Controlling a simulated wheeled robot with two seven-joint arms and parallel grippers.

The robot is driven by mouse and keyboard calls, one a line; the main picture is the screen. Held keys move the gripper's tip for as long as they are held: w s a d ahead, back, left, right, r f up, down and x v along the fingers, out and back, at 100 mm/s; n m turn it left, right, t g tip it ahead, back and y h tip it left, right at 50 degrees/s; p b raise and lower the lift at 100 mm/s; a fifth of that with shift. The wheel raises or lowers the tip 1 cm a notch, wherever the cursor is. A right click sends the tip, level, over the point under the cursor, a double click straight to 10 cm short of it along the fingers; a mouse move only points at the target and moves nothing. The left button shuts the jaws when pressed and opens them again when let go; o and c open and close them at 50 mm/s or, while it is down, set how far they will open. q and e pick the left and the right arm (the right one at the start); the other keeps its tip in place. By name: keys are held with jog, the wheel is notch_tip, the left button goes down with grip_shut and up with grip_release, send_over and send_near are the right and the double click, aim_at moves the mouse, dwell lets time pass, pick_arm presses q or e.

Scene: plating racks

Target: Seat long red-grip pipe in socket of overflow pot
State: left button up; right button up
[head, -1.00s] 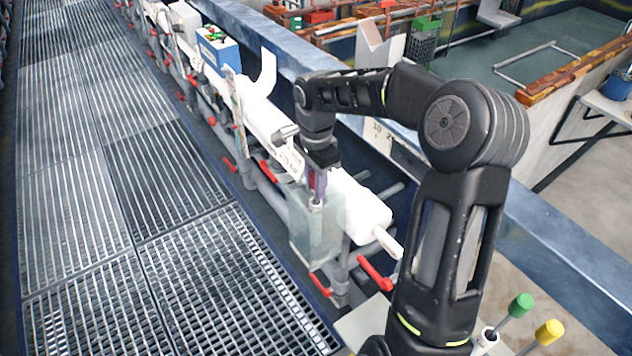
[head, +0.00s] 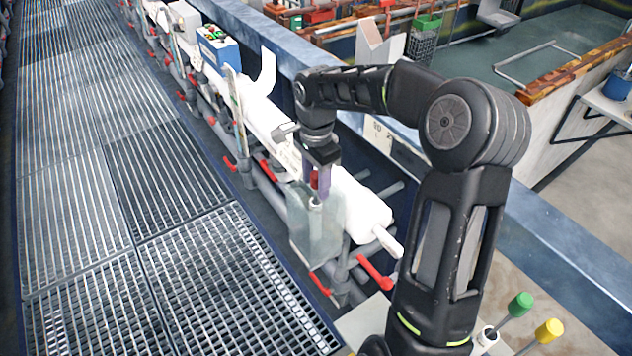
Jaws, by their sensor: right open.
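The overflow pot (head: 313,240) is a translucent grey-green box at the near end of the white-covered pipe run. The red grip (head: 314,180) of the pipe shows just above the pot's top. A pale collar (head: 315,203) shows below the grip at the pot's top; the pipe's lower part is hard to make out through the wall. It looks upright, but I cannot tell how deep it sits. My right gripper (head: 320,182) points down at the red grip, jaws open, with a purplish finger beside it. My left gripper is out of view.
Green-grip (head: 520,304) and yellow-grip (head: 549,331) pipes stand at the lower right, close to my right arm. Red valve levers (head: 375,273) and grey pipes lie beside the pot. A metal grating walkway (head: 130,200) fills the left, clear of objects.

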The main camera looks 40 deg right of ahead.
notch_tip(320, 180, up, 12)
jog(key=shift+f+p, duration=0.25)
jog(key=shift+p, duration=0.1)
jog(key=shift+f, duration=0.1)
dwell(0.7)
